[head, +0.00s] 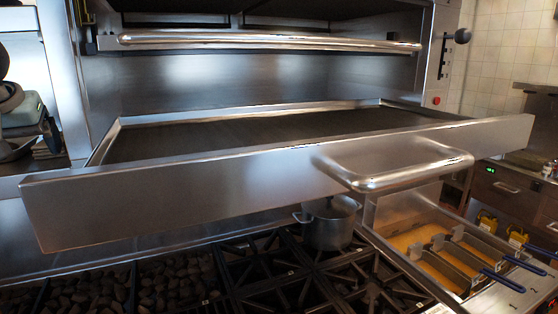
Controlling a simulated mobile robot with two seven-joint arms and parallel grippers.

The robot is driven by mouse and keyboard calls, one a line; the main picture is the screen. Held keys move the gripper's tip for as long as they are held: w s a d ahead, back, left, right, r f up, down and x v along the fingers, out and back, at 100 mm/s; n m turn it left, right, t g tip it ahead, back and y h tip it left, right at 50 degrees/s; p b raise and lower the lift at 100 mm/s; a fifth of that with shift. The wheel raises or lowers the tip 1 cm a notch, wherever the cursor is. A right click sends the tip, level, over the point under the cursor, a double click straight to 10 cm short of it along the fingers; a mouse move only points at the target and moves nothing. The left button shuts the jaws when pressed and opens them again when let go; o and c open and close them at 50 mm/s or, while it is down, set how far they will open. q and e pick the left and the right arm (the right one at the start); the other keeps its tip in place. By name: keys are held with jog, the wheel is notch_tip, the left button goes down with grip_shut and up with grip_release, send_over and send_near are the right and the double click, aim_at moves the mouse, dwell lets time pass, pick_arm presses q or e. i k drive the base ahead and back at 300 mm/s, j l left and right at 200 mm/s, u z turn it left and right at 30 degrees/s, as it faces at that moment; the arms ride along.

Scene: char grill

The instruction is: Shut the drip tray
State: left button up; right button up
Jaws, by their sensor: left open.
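The drip tray (140,184) is a wide, shallow metal tray that juts out from the steel appliance (250,85). It stands open, with its dark flat bottom (260,132) showing behind the long front panel. A shiny looped bar handle (410,180) sticks out from the right half of that panel. I cannot make out either gripper in the head view, and nothing is seen touching the handle or the panel.
Above the tray runs a long round bar (270,41). Below are a stove grate (300,272) with a metal pot (330,225), dark lumps (170,285) at lower left, and fryer baskets (480,255) at right. A cluttered counter (30,165) lies far left.

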aim_at(151, 173)
jog(key=k+l, duration=0.5)
jog(key=k, duration=0.15)
jog(key=k+l, duration=0.55)
jog(key=k, duration=0.05)
